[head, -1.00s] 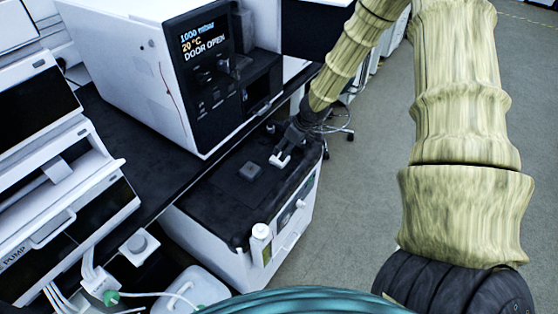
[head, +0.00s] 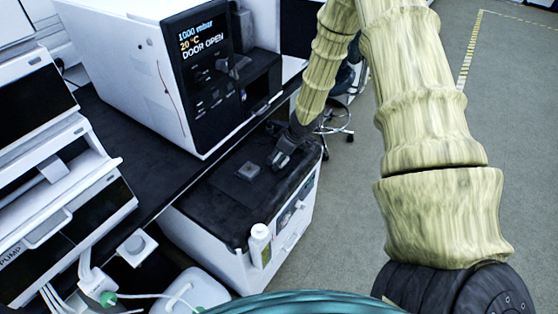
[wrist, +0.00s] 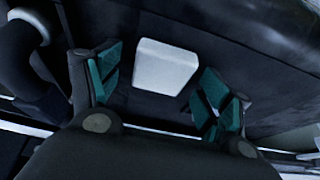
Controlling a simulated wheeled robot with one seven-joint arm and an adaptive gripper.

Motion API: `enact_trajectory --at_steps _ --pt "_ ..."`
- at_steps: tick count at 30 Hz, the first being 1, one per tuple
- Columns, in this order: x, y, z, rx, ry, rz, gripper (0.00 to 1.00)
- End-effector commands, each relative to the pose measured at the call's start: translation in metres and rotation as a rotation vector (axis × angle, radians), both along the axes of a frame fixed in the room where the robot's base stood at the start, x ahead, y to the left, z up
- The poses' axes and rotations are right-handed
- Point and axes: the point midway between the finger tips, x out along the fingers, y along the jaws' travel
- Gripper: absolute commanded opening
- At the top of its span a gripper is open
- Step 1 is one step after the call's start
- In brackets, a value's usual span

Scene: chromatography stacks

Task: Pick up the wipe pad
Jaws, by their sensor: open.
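The wipe pad (head: 248,171) is a small square block lying flat on the dark top of a low white cabinet (head: 205,205). It looks grey in the head view and pale in the wrist view (wrist: 166,67). My gripper (head: 277,163) is just right of the pad in the head view, low over the cabinet top. In the wrist view its teal-padded fingers are spread wide, with the pad between and slightly beyond them. The gripper is open and empty. I cannot tell its exact height above the surface.
A white instrument (head: 150,75) with a lit display stands behind the cabinet. A small white bottle (head: 259,245) is at the cabinet's front edge. A stacked pump unit (head: 55,190) is at the left. A stool (head: 335,115) stands on the floor behind. The cabinet top around the pad is clear.

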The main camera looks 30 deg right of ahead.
Motion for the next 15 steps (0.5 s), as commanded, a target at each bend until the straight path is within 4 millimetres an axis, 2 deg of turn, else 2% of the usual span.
enact_trajectory --at_steps 7,13,15 --pt "0.0004 0.0003 -0.0004 0.0 0.0 0.0 0.79" --pt "0.0003 0.0001 -0.0004 0.0 0.0 0.0 0.42" --pt "0.0002 0.0001 -0.0005 0.0 0.0 0.0 0.41"
